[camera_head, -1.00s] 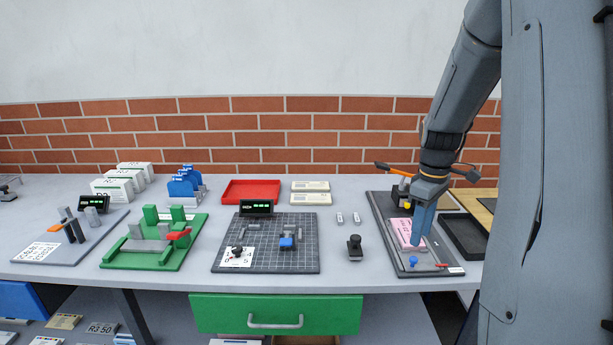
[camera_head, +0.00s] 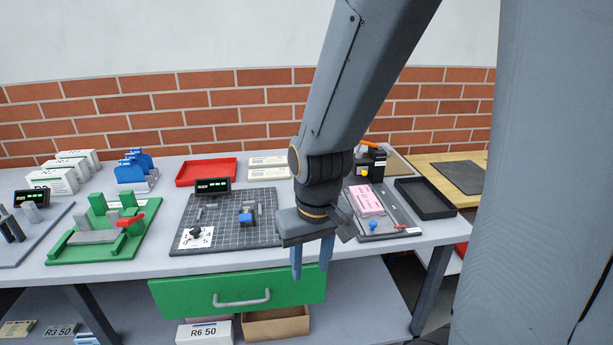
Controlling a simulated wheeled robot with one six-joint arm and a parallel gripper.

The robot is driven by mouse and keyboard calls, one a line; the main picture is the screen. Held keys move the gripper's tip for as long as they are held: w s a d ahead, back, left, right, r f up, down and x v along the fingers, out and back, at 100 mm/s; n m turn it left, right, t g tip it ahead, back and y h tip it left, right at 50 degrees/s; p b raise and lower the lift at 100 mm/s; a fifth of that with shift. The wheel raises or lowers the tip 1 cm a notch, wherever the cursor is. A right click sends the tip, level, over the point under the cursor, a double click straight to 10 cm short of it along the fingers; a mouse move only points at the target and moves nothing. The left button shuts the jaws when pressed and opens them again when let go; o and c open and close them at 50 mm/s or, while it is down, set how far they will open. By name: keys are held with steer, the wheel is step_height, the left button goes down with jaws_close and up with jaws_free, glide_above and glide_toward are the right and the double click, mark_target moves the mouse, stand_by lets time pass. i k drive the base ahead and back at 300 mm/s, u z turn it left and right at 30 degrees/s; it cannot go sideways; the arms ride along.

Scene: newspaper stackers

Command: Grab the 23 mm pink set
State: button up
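The pink set (camera_head: 367,199) lies flat on a dark grey station plate (camera_head: 391,216) at the right end of the bench. Its printed text is too small to read. My gripper (camera_head: 310,272) hangs in front of the bench's front edge, to the left of the pink set and apart from it. Its two blue-grey fingers point down with a gap between them, and nothing shows between them. My arm hides part of the bench just left of the station plate.
A black tray (camera_head: 426,211) sits right of the station. A gridded plate (camera_head: 180,240) with a small display, a green fixture (camera_head: 70,258) and a red tray (camera_head: 183,177) stand to the left. A green drawer (camera_head: 180,296) is below the bench top, with boxes under it.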

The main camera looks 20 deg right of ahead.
mark_target(365, 201)
steer(key=z, duration=0.55)
steer(key=k, duration=1.3)
steer(key=u, duration=0.2)
steer(key=i, duration=1.65)
steer(key=z, duration=0.8)
steer(key=i, duration=0.2)
steer(key=z, duration=0.45)
